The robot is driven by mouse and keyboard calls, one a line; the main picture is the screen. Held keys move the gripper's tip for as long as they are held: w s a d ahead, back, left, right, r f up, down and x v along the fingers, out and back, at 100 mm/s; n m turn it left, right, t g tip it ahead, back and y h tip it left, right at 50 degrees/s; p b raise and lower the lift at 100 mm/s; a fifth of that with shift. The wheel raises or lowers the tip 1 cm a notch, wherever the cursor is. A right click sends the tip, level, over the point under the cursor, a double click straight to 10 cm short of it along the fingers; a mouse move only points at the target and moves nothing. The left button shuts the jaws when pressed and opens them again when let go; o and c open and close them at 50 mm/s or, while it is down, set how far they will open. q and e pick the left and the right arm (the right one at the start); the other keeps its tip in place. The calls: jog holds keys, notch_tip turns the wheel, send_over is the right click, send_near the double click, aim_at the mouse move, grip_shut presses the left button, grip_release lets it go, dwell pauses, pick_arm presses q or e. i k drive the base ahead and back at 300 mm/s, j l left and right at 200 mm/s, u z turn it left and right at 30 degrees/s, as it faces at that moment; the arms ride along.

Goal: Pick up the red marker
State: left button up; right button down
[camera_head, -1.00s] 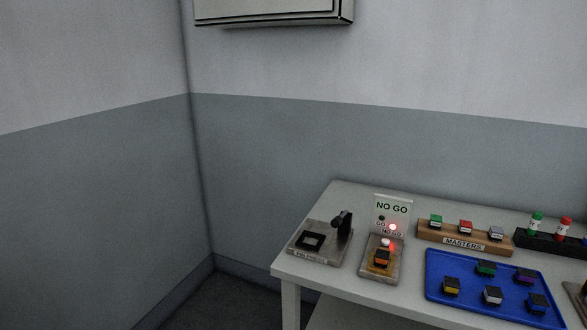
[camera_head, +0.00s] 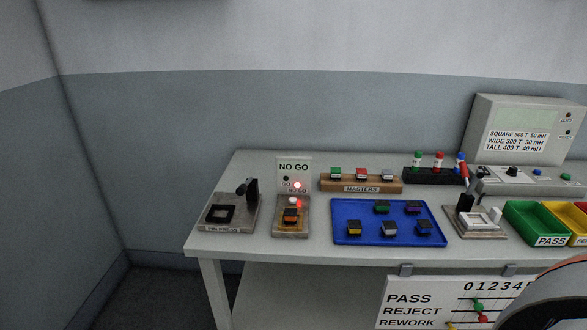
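The red marker (camera_head: 439,162) stands upright in a black holder (camera_head: 428,178) at the back of the table. It has a red cap and a pale body; its lower end is hidden in the holder. A green-capped marker (camera_head: 417,160) stands to its left and a blue-capped one (camera_head: 461,158) to its right. Neither of my grippers is in view.
The white table (camera_head: 265,252) also carries a blue tray (camera_head: 342,236) of connectors, a wooden MASTERS block (camera_head: 330,186), a NO GO gauge (camera_head: 293,168), a fixture (camera_head: 478,222), a green bin (camera_head: 522,225) and a grey tester (camera_head: 530,120). A curved dark, orange-edged shape covers the lower right corner.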

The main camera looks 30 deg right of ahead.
aim_at(439, 158)
jog(key=z, duration=1.8)
jog(key=i+l+u, duration=0.2)
jog(key=l, duration=0.25)
jog(key=i+l+u, duration=0.25)
jog(key=l, duration=0.25)
jog(key=l+u, duration=0.2)
jog(key=l, duration=0.3)
jog(key=i+l+u, duration=0.1)
jog(key=l+u, duration=0.15)
jog(key=l, duration=0.3)
